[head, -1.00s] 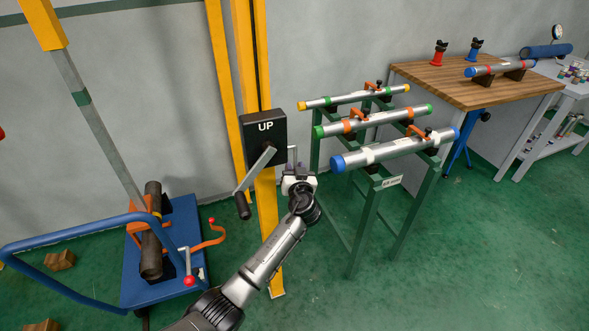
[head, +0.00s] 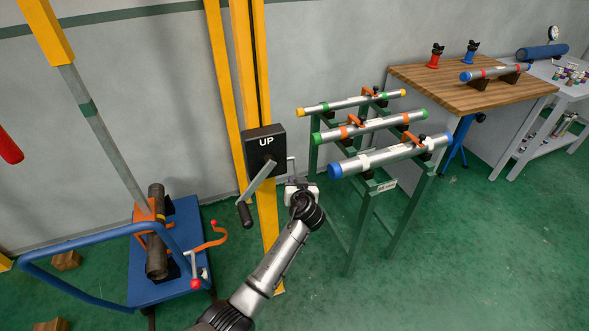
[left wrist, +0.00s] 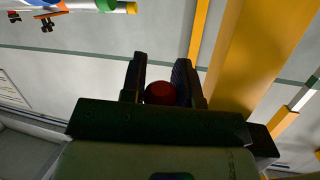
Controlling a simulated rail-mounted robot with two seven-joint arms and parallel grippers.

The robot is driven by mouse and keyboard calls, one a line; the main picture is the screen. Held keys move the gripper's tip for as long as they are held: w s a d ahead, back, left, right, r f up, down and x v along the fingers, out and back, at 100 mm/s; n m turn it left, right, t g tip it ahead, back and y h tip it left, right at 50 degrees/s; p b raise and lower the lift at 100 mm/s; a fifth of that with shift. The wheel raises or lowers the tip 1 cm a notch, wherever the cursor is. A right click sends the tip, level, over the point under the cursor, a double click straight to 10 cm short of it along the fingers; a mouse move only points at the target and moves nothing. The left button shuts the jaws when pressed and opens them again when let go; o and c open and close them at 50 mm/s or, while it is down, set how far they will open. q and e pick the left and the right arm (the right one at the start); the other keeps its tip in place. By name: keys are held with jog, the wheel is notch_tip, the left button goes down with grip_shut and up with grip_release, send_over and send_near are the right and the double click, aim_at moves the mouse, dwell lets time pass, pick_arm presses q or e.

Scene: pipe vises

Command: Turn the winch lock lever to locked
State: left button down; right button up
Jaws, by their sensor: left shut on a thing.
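The winch is a black box (head: 264,143) marked "UP" on a yellow mast, with a grey crank (head: 258,178) hanging down to the left. A thin grey lever (head: 291,163) stands out at the box's lower right side. My left gripper (head: 301,187) is at the lower end of this lever. In the left wrist view the two dark fingers (left wrist: 163,88) stand on either side of a red knob (left wrist: 160,93) and are shut on it. The knob is hidden by the gripper in the head view. My right gripper is in neither current view.
A green rack (head: 375,215) with several capped pipes stands close to the right of the gripper. A blue cart (head: 178,265) with a dark pipe is at lower left. A wooden bench (head: 440,82) is at the back right. Green floor is open at lower right.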

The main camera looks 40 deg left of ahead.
pick_arm(q)
jog(key=s+d+r+n+g+h+p, duration=0.1)
jog(key=s+d+r+g+h+p, duration=0.3)
jog(key=p, duration=2)
jog(key=shift+d+r+g+h, duration=0.95)
jog(key=shift+d+g+h, duration=0.45)
jog(key=shift+h, duration=1.5)
jog(key=shift+d, duration=0.1)
jog(key=c, duration=0.9)
grip_release()
jog(key=shift+o, duration=0.2)
jog(key=shift+r, duration=0.1)
